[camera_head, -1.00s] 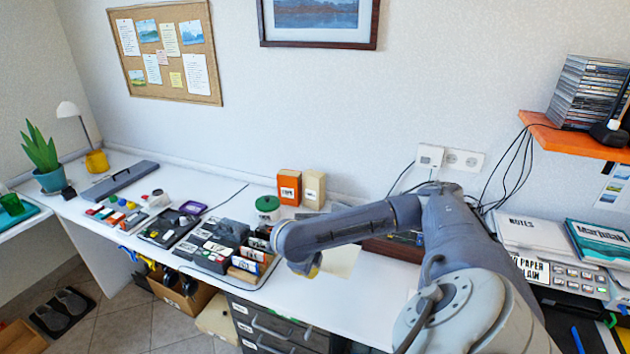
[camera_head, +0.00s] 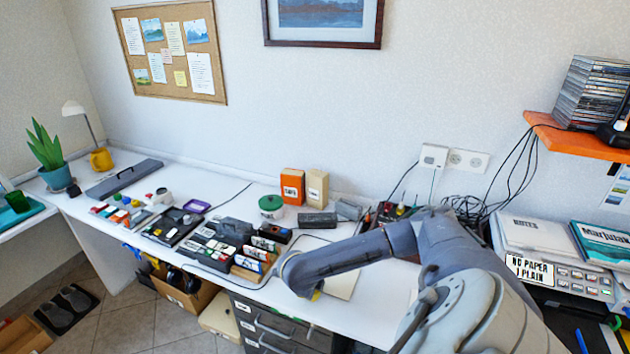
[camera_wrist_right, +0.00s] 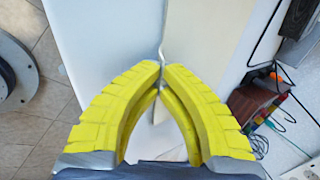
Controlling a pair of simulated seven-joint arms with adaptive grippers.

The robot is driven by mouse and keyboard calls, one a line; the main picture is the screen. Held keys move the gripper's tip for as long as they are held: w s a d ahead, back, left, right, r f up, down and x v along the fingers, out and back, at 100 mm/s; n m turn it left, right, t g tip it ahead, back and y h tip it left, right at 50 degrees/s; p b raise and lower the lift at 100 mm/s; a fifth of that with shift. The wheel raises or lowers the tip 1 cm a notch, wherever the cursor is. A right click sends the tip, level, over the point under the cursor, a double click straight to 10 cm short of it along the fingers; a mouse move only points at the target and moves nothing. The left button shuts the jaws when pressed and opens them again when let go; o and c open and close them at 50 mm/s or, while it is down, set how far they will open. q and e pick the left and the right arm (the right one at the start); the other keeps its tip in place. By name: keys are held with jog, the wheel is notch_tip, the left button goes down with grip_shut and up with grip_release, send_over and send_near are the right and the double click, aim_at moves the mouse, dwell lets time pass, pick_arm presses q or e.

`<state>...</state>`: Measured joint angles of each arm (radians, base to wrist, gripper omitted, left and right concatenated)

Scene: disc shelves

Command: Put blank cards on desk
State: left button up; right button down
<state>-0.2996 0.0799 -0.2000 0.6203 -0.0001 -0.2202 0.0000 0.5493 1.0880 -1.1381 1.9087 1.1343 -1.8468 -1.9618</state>
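A plain cream sheet (camera_head: 343,285), which I take for the blank cards, lies at the desk's (camera_head: 375,314) front middle, partly hidden by my right arm. In the right wrist view the cream surface (camera_wrist_right: 205,35) fills the middle, beside the white desktop. My right gripper (camera_wrist_right: 162,66) has yellow fingers with their tips together at the cream sheet's edge. A small pale corner shows between the fingers, so they seem shut on it. In the head view this gripper is mostly hidden behind its own arm. My left gripper is not in view.
Left of the sheet stand black organizers (camera_head: 208,245) with small items. Behind are a green-lidded jar (camera_head: 271,207), an orange box (camera_head: 292,187) and a cream box (camera_head: 316,188). Cables (camera_head: 468,207) hang near a printer (camera_head: 560,275) at right. Desk front right of the organizers is mostly clear.

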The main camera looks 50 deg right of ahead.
jog(key=c, duration=1.6)
grip_release()
